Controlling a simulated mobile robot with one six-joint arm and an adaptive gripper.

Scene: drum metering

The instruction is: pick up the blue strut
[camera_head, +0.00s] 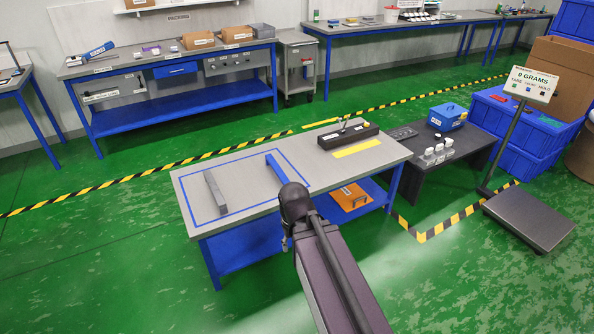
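The blue strut (276,168) lies on the grey top of the near workbench (240,183), inside a blue outlined rectangle. A grey strut (215,193) lies to its left in the same rectangle, apart from it. My dark arm reaches in from the bottom of the picture, and its rounded joint stands just in front of the blue strut's near end, which it may partly cover. My gripper does not show clearly; it seems hidden behind or below that joint. I see no contact between my arm and the strut.
A black block with fittings (348,135) and yellow strips (356,148) are on the bench's right part. A dark low table (462,152) and a floor scale (528,218) stand to the right.

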